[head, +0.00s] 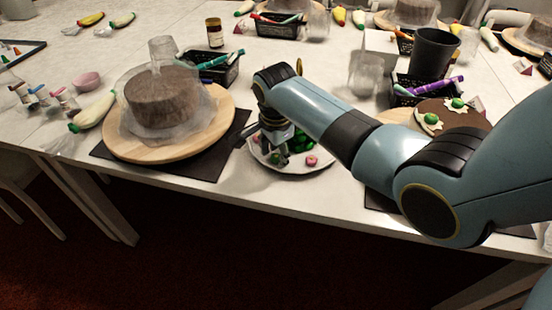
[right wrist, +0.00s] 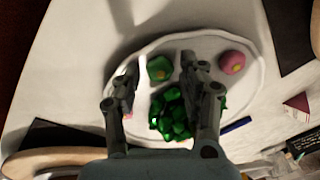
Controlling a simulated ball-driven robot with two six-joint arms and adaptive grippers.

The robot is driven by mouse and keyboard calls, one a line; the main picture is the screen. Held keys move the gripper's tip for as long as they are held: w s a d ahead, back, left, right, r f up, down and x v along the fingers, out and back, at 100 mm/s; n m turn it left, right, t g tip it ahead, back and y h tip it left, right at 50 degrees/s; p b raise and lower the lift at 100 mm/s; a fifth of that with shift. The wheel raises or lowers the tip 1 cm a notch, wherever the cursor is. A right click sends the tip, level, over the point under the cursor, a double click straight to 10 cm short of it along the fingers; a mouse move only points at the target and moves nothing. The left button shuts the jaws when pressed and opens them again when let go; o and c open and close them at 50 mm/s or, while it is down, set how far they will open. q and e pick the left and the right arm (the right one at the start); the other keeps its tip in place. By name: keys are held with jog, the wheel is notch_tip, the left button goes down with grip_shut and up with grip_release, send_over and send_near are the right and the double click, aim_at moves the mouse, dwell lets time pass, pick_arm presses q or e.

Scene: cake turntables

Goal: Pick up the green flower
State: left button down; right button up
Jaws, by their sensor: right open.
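A round green flower with a yellowish centre (right wrist: 159,68) lies on a white plate (right wrist: 208,44) in the right wrist view. My right gripper (right wrist: 159,72) is open above the plate, with one finger on each side of the green flower. The fingers appear apart from it. A cluster of dark green leaf-like pieces (right wrist: 172,118) lies close by, partly behind the right finger. A pink flower (right wrist: 232,62) lies to the right on the plate. In the head view my right gripper (head: 276,148) points down over the plate (head: 291,170) and hides much of it. My left gripper is not in view.
A cake under clear film (head: 165,100) stands on a wooden turntable (head: 218,128) left of the plate. A decorated cake (head: 452,112) is at the right, beyond my arm. Black baskets of pens (head: 222,70) stand behind. The table's front edge is close to the plate.

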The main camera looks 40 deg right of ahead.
jog(key=shift+f, duration=0.25)
jog(key=c, duration=0.5)
jog(key=shift+c, duration=0.2)
